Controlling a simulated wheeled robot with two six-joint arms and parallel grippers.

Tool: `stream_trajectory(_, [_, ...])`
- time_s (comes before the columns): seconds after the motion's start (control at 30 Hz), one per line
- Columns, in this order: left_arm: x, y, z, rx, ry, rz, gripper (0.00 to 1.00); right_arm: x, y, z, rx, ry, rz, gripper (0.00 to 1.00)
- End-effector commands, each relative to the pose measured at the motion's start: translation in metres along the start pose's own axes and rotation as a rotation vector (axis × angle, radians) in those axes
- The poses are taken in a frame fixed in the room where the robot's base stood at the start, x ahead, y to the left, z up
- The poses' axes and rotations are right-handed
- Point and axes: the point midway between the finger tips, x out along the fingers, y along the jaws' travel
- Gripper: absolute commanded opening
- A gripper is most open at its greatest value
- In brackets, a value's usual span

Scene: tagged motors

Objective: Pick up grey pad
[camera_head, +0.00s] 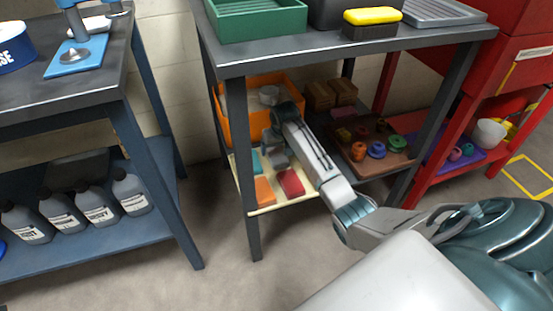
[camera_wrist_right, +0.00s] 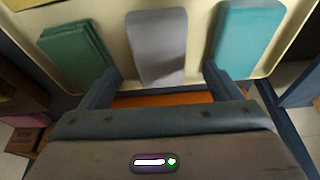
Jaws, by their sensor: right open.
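In the right wrist view the grey pad (camera_wrist_right: 158,48) lies in a cream tray (camera_wrist_right: 112,22) between a green pad stack (camera_wrist_right: 76,52) and a teal pad (camera_wrist_right: 246,38). My right gripper (camera_wrist_right: 158,84) is open, with one fingertip on each side of the grey pad's near end. I cannot tell if the fingers touch it. In the head view my right gripper (camera_head: 277,150) reaches onto the lower shelf over the tray (camera_head: 282,206). The grey pad cannot be made out there, probably behind the gripper. My left gripper is out of view.
An orange bin (camera_head: 238,122) stands behind the tray. Red (camera_head: 291,183) and orange (camera_head: 264,192) pads lie at the tray's front. A brown tray (camera_head: 378,166) with colored rings is to the right. The tabletop (camera_head: 330,44) and a table leg (camera_head: 242,170) bound the shelf.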

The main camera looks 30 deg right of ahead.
Motion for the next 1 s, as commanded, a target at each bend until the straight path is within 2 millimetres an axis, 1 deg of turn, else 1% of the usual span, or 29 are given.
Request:
stream_trajectory(0.03, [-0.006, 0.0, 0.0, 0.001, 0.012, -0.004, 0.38, 0.015, 0.0, 0.003, 0.001, -0.003, 0.0, 0.85])
stream_trajectory(0.1, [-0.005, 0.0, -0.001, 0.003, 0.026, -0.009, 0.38, 0.023, 0.0, 0.002, 0.001, -0.002, 0.001, 0.85])
stream_trajectory(0.2, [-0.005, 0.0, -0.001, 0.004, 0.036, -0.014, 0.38, 0.031, 0.0, 0.002, 0.0, -0.002, 0.001, 0.85])
stream_trajectory(0.47, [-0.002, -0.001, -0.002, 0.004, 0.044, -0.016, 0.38, 0.032, 0.0, 0.001, -0.001, -0.001, 0.001, 0.85])
stream_trajectory(0.57, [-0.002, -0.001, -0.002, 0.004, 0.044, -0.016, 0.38, 0.032, 0.0, 0.001, -0.001, -0.001, 0.001, 0.67])
stream_trajectory(0.7, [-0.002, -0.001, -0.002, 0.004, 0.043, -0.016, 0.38, 0.032, 0.0, 0.001, -0.001, -0.001, 0.0, 0.39])
stream_trajectory(0.73, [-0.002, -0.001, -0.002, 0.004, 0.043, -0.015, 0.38, 0.032, 0.0, 0.001, -0.001, -0.001, 0.0, 0.37])
stream_trajectory(1.0, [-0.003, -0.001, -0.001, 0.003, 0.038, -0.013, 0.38, 0.031, 0.0, 0.001, -0.001, 0.0, 0.0, 0.36])
